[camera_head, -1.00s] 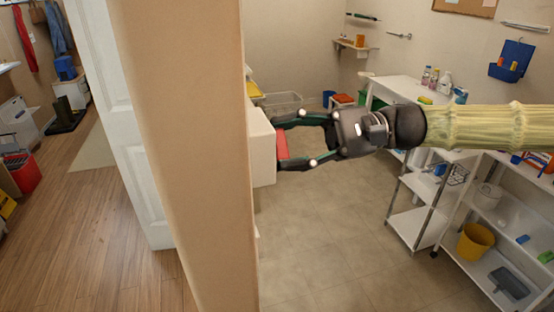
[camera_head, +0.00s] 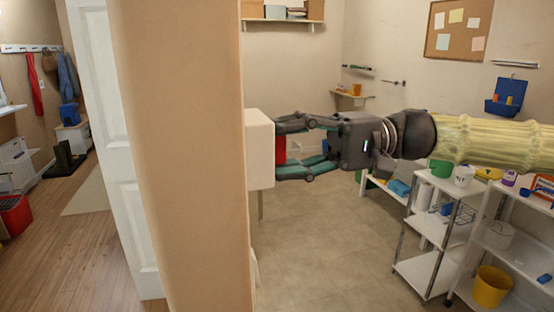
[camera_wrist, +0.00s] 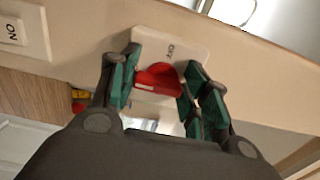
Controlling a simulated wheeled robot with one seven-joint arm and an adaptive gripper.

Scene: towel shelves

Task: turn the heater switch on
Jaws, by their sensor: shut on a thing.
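A red switch knob (camera_head: 280,150) sticks out from a white box (camera_head: 260,148) on the edge of the tan wall. In the wrist view the red knob (camera_wrist: 158,76) sits on a white plate (camera_wrist: 196,54) with turned lettering that seems to read OFF. My gripper (camera_head: 279,148) reaches in from the right, shut on the knob, with one finger above it and one below in the head view. In the wrist view my gripper (camera_wrist: 155,88) has its green-padded fingers on both sides of the knob. The fingers partly hide the plate.
A second white plate (camera_wrist: 28,28), with turned lettering that seems to read ON, is at the wrist view's left. The tan wall (camera_head: 185,160) stands close left of the box. A white cart (camera_head: 425,265) stands at right. The floor (camera_head: 325,220) below my arm is clear.

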